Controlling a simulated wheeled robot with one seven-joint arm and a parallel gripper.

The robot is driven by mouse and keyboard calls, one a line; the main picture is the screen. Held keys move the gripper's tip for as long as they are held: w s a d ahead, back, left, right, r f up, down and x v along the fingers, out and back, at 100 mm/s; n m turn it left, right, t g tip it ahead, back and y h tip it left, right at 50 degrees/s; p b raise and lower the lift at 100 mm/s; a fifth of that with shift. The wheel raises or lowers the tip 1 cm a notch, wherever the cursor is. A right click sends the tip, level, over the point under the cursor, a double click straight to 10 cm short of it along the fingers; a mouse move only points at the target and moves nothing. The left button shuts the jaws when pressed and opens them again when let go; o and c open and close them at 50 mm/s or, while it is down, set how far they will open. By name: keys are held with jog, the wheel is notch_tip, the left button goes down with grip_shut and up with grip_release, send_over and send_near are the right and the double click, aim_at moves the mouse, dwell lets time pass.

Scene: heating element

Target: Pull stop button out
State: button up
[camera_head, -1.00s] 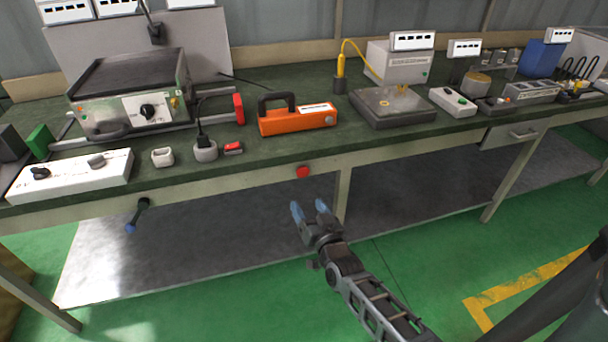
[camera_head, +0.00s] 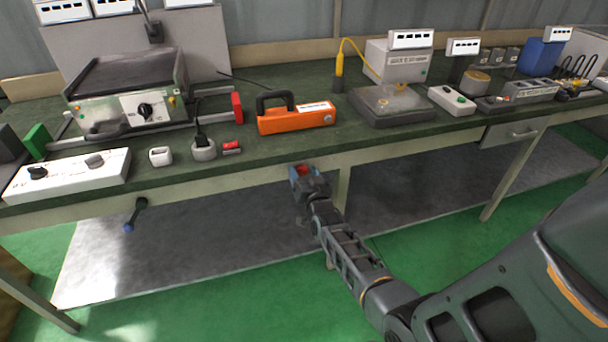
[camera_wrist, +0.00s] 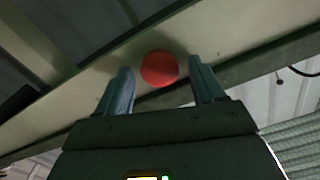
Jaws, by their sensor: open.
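The stop button (camera_wrist: 159,69) is a round red knob on the pale front rail of the workbench. In the head view the red stop button (camera_head: 303,170) is partly hidden behind my gripper. My gripper (camera_head: 303,171) is at the button, pointing toward the rail. In the wrist view my gripper (camera_wrist: 165,88) is open, with one blue-grey finger on each side of the button. Gaps show between the button and both fingers. I cannot tell how far the fingertips reach past the button's face.
The bench front rail (camera_head: 240,180) runs right behind the button. An orange device (camera_head: 290,119) stands on the top above it. A dark lever with a blue tip (camera_head: 134,216) hangs below the rail at left. A drawer (camera_head: 515,133) is at right. The space before the rail is free.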

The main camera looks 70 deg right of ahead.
jog(key=shift+c, duration=0.4)
grip_shut()
